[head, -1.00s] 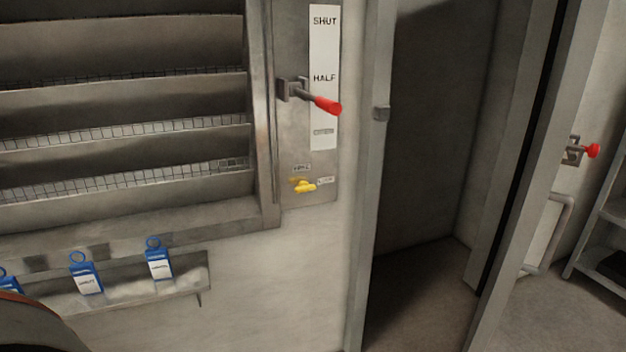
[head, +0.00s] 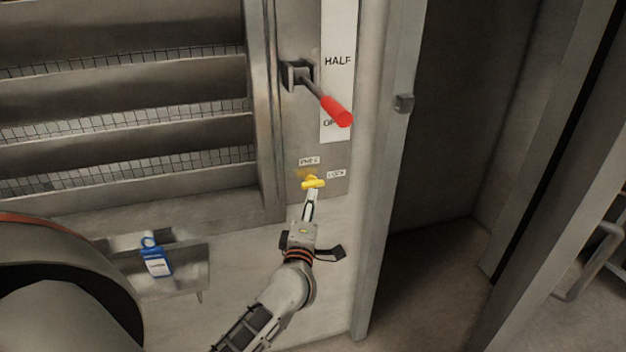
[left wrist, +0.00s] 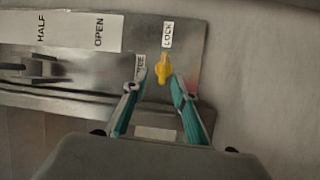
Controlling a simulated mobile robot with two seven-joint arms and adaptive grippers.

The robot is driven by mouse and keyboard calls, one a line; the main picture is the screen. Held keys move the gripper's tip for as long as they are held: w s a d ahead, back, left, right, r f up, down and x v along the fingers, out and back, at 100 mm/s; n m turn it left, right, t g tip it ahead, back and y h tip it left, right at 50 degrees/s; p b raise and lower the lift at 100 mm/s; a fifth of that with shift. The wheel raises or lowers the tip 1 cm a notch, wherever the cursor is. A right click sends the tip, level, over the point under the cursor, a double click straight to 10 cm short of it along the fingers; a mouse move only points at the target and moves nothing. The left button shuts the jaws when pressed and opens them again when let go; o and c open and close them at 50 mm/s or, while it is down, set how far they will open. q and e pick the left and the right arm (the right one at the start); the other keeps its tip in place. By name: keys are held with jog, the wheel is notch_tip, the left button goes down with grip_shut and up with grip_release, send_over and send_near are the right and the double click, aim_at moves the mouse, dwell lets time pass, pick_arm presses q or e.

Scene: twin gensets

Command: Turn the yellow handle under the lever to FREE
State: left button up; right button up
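The yellow handle (head: 313,183) sits low on the metal plate, below the lever (head: 337,110) with its red grip. Its long part points toward the LOCK label (head: 336,174); the FREE label (head: 309,161) is above it. In the left wrist view the handle (left wrist: 163,72) lies between the fingertips, pointing at the LOCK label (left wrist: 167,35). My left gripper (head: 311,194) is just below the handle in the head view. In the left wrist view the gripper (left wrist: 161,78) is open, one finger on each side, with no clear contact. My right gripper is not in view.
The louvre slats (head: 120,130) are left of the plate. A door frame (head: 388,150) and dark opening are to the right. The lever's red grip juts out above the handle.

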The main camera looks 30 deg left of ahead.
aim_at(313, 187)
pick_arm(q)
jog(key=shift+n+g, duration=0.5)
jog(key=shift+n, duration=0.4)
jog(key=shift+a+x, duration=0.2)
jog(key=shift+x, duration=4.45)
jog(key=shift+s, duration=0.1)
grip_shut()
